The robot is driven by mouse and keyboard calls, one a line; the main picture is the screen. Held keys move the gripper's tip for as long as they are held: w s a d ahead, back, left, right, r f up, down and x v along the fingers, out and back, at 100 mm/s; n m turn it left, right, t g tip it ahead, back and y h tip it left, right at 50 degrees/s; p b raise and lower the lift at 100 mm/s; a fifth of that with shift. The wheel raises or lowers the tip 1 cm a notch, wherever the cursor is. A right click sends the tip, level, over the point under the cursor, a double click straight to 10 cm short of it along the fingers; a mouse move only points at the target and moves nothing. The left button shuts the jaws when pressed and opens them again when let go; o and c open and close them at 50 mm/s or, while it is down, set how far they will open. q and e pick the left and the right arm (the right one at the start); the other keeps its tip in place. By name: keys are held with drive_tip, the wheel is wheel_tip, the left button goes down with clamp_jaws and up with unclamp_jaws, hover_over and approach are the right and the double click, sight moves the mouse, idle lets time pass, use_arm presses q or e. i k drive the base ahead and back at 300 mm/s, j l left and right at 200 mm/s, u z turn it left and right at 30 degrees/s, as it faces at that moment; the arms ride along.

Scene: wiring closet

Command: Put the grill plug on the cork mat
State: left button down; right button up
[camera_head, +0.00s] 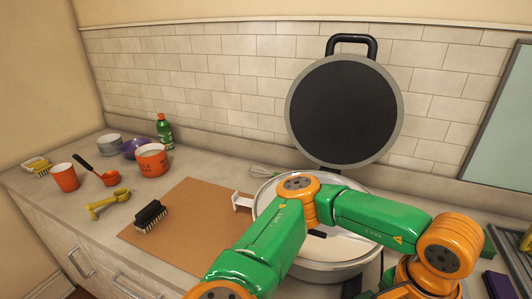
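The cork mat (190,238) is a flat brown sheet on the counter, left of the round grill. A black brush (150,216) with pale bristles lies on its left part. The grill (330,268) has a light body, and its round dark lid (344,110) stands open. I cannot make out the grill plug for certain. A small white bracket-shaped piece (241,200) shows at the mat's right edge beside the grill; I cannot tell what it is. My green and orange arm crosses in front of the grill and hides part of it. Neither gripper shows.
Left on the counter are an orange cup (65,178), a red ladle (108,177), a yellow tool (108,204), an orange pot (151,160), a purple bowl (133,148) and a green bottle (164,131). The mat's middle is clear.

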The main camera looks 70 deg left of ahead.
sight(191, 223)
drive_tip(key=k+j+u, duration=0.2)
drive_tip(key=k+j, duration=0.15)
drive_tip(key=j, duration=0.25)
drive_tip(key=k+j+u, duration=0.1)
drive_tip(key=j, duration=0.25)
drive_tip(key=k+j+u, duration=0.1)
drive_tip(key=j, duration=0.25)
drive_tip(key=k+j+u, duration=0.15)
drive_tip(key=k+j, duration=0.1)
drive_tip(key=j, duration=0.1)
